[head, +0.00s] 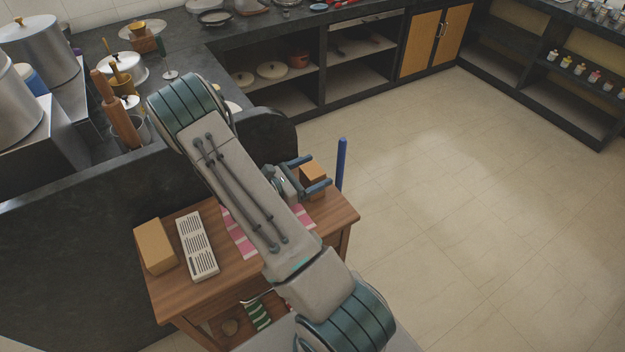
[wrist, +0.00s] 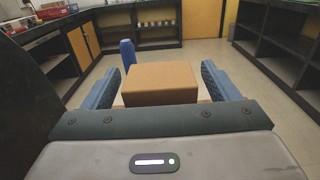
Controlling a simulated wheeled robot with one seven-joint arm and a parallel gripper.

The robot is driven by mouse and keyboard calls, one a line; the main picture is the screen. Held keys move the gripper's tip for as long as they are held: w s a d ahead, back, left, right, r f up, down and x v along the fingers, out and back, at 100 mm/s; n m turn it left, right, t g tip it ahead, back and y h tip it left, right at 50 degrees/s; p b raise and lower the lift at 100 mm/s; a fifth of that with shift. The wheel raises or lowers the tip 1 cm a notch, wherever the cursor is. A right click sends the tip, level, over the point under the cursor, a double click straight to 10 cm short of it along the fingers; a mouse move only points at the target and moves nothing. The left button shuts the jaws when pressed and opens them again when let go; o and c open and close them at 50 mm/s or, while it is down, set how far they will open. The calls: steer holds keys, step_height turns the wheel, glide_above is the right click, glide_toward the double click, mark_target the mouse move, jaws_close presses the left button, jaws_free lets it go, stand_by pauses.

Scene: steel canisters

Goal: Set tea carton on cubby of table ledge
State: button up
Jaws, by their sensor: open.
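A small tan box (head: 313,171), which may be the tea carton, stands at the far right corner of the wooden table. My gripper (head: 321,171) is open with one finger on each side of it. In the wrist view the tan box (wrist: 161,82) sits between the two blue fingers, with a gap visible on both sides. A larger tan box (head: 155,247) stands at the table's left end; no label shows on either box. The wooden table (head: 178,287) has a lower open shelf, partly hidden by my arm.
A white slotted block (head: 198,245) and a pink striped cloth (head: 239,236) lie on the table. A blue post (head: 341,163) stands just beyond its right corner. A dark counter with open cubbies (head: 282,95) runs along the back. The floor (head: 450,220) at right is clear.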

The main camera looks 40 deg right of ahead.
steer(key=c, duration=1.1)
steer(key=shift+c, duration=0.2)
steer(key=shift+r, duration=0.15)
steer(key=shift+r, duration=0.5)
step_height(320, 180, up, 3)
steer(key=shift+r+b, duration=0.1)
steer(key=shift+b, duration=0.2)
steer(key=s+d+r+b, duration=0.1)
steer(key=s+d+r, duration=0.5)
steer(key=d, duration=0.3)
steer(key=shift+s+r, duration=0.3)
steer(key=shift+s, duration=0.5)
